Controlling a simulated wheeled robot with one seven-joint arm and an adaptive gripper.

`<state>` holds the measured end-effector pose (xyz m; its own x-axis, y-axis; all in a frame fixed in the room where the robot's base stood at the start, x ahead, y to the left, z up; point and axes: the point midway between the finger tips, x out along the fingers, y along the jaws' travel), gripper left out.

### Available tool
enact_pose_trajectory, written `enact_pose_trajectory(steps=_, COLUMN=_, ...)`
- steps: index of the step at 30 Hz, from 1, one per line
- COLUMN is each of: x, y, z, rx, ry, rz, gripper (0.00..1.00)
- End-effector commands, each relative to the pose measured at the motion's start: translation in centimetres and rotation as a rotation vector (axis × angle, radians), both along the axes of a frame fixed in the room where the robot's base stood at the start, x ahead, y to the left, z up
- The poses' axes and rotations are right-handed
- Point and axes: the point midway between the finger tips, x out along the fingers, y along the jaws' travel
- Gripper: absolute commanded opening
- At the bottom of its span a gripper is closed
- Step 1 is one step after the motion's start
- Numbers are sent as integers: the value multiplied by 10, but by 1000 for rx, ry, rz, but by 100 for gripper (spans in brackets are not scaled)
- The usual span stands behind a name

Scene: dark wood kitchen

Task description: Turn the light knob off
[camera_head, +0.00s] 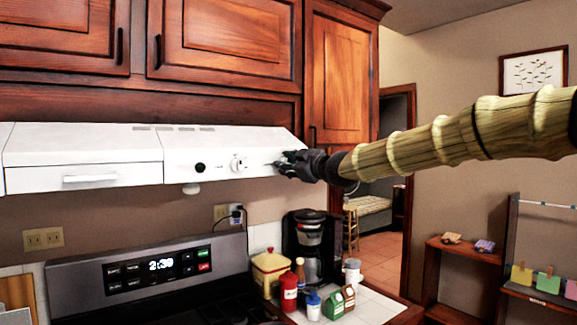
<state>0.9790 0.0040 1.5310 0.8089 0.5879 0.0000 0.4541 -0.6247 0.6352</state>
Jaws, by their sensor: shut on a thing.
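The white range hood (80,145) hangs under the dark wood cabinets. Its front carries a round black knob (200,167) and, to the right, a white knob (238,164) with a dial around it. No readable label shows which one is the light knob. My gripper (280,164) is at the right end of the hood front, to the right of both of these knobs and apart from them. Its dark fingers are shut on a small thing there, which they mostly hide. My arm reaches in from the right.
Below are the stove's display panel (150,270), a black coffee maker (305,240), a yellow canister (270,270), a red bottle (289,292) and small cartons (334,304). A tall cabinet door (338,82) is just above my gripper.

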Motion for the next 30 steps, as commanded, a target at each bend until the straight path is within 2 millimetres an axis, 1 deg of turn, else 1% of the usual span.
enact_pose_trajectory(steps=9, x=0, y=0, z=0, rx=-81, ry=-59, rz=-1, gripper=5)
enact_pose_trajectory(steps=23, x=0, y=0, z=0, rx=-91, ry=-67, rz=-1, gripper=5)
enact_pose_trajectory(steps=24, x=0, y=0, z=0, rx=-91, ry=-67, rz=-1, gripper=31)
enact_pose_trajectory(steps=26, x=0, y=0, z=0, rx=-91, ry=-67, rz=-1, gripper=42)
enact_pose_trajectory(steps=27, x=0, y=0, z=0, rx=-91, ry=-67, rz=-1, gripper=49)
enact_pose_trajectory(steps=28, x=0, y=0, z=0, rx=-91, ry=-67, rz=-1, gripper=51)
enact_pose_trajectory(steps=30, x=0, y=0, z=0, rx=-91, ry=-67, rz=-1, gripper=51)
